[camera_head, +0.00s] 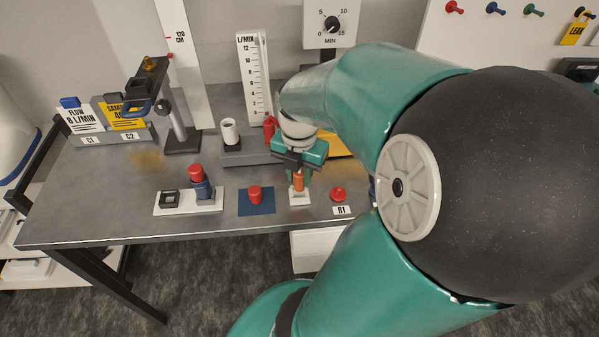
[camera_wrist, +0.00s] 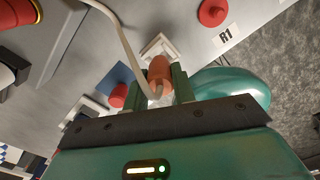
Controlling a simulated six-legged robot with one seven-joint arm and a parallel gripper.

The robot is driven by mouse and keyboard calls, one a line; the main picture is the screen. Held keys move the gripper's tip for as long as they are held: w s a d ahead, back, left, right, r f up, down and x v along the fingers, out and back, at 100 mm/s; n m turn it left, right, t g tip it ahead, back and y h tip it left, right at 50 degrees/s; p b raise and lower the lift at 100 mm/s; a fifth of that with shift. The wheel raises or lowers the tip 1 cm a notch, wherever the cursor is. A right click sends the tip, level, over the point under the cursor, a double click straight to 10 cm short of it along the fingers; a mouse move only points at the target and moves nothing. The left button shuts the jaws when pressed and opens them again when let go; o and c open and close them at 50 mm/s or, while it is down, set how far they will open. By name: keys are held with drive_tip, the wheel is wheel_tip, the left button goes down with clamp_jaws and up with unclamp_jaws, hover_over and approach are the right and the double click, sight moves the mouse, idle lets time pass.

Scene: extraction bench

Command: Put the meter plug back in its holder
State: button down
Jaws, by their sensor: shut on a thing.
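The orange meter plug (camera_head: 299,182) is between the fingers of my gripper (camera_head: 299,176), which is shut on it. In the wrist view the plug (camera_wrist: 160,68) shows between the two green fingers, with a pale cable (camera_wrist: 129,42) running from it. The white square holder (camera_head: 299,199) is directly below the plug near the bench's front edge. In the wrist view the holder (camera_wrist: 152,48) lies just beyond the plug's tip. I cannot tell whether the tip is touching it or inside it. The plug looks about upright in the head view.
A red knob on a blue pad (camera_head: 256,208) stands left of the holder. A red button (camera_head: 338,194) with an R1 label stands right. A white plate (camera_head: 176,207) with a red-topped blue piece is farther left. The flowmeter scale (camera_head: 252,75) stands behind.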

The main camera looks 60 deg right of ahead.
drive_tip(key=shift+f, duration=1.15)
drive_tip(key=c, duration=1.1)
unclamp_jaws()
wheel_tip(320, 180, up, 14)
drive_tip(key=shift+f, duration=0.1)
